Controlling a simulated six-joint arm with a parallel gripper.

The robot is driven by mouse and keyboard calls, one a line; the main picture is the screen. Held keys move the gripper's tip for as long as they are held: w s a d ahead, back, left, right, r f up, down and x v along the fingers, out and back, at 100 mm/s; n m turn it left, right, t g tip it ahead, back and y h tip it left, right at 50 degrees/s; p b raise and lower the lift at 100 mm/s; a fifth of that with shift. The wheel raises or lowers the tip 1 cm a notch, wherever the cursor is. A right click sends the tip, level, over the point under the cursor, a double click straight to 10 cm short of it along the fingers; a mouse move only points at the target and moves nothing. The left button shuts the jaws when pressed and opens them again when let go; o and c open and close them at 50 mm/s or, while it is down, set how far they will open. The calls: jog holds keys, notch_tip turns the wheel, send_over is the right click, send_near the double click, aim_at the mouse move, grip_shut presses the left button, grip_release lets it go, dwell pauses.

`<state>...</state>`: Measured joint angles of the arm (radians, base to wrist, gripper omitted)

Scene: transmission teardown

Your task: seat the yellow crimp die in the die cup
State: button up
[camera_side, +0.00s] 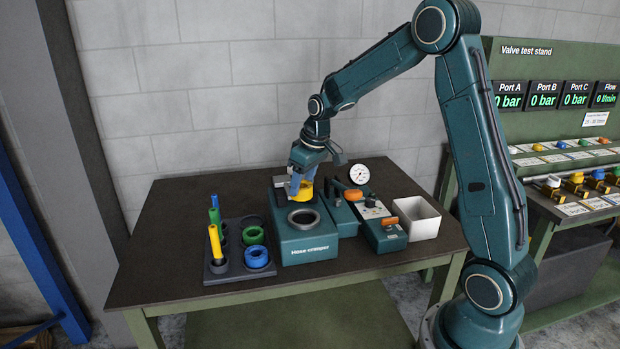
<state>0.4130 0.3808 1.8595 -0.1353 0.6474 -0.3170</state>
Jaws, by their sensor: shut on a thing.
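My gripper (299,181) is over the hose crimper (305,245), pointing down, with blue fingers. It is shut on the yellow crimp die (304,193), a ring of which only part shows below and beside the fingers. The die cup (303,218) is a round grey-rimmed opening in the front top of the teal crimper. The yellow die shows just behind and above the cup in this view. The exact height of the die over the crimper cannot be told. The cup's opening looks empty.
A dark rack (238,272) at the left holds a green ring (253,235), a blue ring (256,257) and upright yellow, green and blue pieces. To the right are a teal unit with orange handles (386,234), a gauge (359,174) and a white bin (415,215). The table front is clear.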

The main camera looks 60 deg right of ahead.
aim_at(308, 198)
jog(key=shift+s, duration=0.35)
jog(key=shift+f, duration=0.3)
jog(key=shift+f, duration=2.3)
jog(key=shift+f, duration=0.95)
jog(key=o, duration=1.4)
jog(key=shift+a+f, duration=0.1)
jog(key=v, duration=1.4)
jog(key=shift+w, duration=0.1)
